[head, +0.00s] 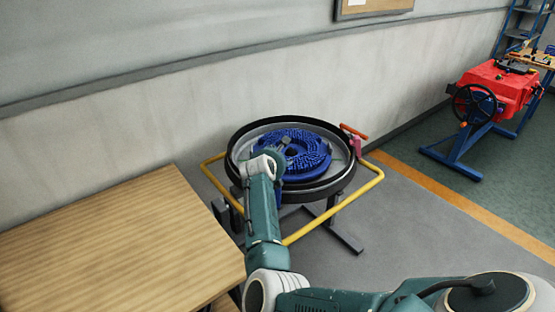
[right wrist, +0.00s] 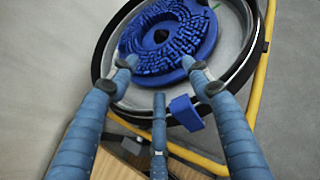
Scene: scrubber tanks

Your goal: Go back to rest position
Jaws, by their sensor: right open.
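My right gripper (head: 272,162) reaches over the round tank (head: 318,190) from the front in the head view. In the right wrist view the right gripper (right wrist: 158,76) has its blue-grey fingers spread, with nothing between them. A blue bristled scrubber disc (head: 312,150) lies inside the tank. It also shows in the right wrist view (right wrist: 142,42), just beyond the fingertips. I cannot tell whether the fingertips touch the disc. My arm hides part of the tank's near left side in the head view. My left gripper is not in view.
A yellow bar (head: 335,210) surrounds the tank. An orange-handled clamp (head: 355,133) sits at its right rim, and a blue tab (right wrist: 187,112) at its near rim. A wooden table (head: 110,245) stands at left. A red machine (head: 495,85) stands far right. Grey floor lies right of the tank.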

